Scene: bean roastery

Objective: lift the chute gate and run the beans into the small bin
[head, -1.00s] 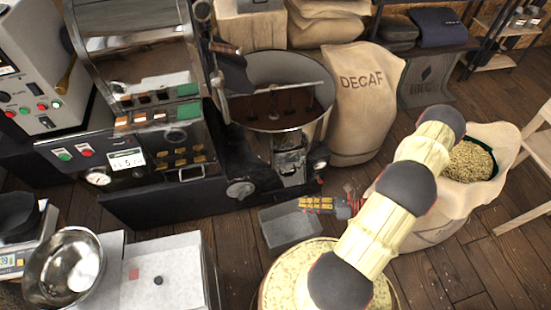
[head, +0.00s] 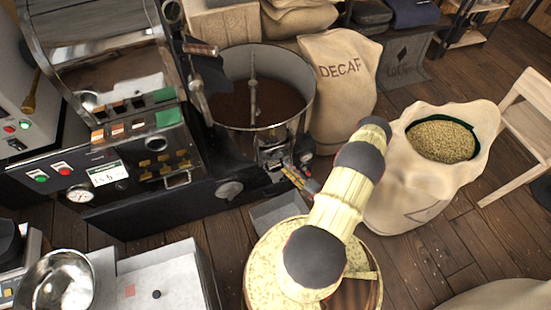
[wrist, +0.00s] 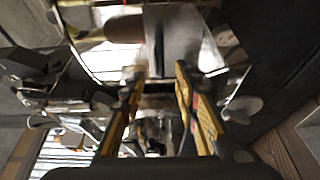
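The round cooling pan (head: 253,105) of the roaster holds dark brown beans. The metal chute (head: 272,155) is on its front; the gate itself is hard to make out. The small grey bin (head: 262,218) stands on the floor below, partly hidden by my arm and a round drum top, and its visible inside looks empty. My gripper (head: 287,168) is at the front of the chute, with yellow finger pads. In the wrist view its fingers (wrist: 158,78) are apart, facing a metal plate of the chute (wrist: 180,40). I cannot tell whether they touch it.
An open sack of pale beans (head: 405,185) is to the right and a closed DECAF sack (head: 338,85) behind. The roaster's control panel (head: 120,180) is left. A steel bowl (head: 62,282) is at front left.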

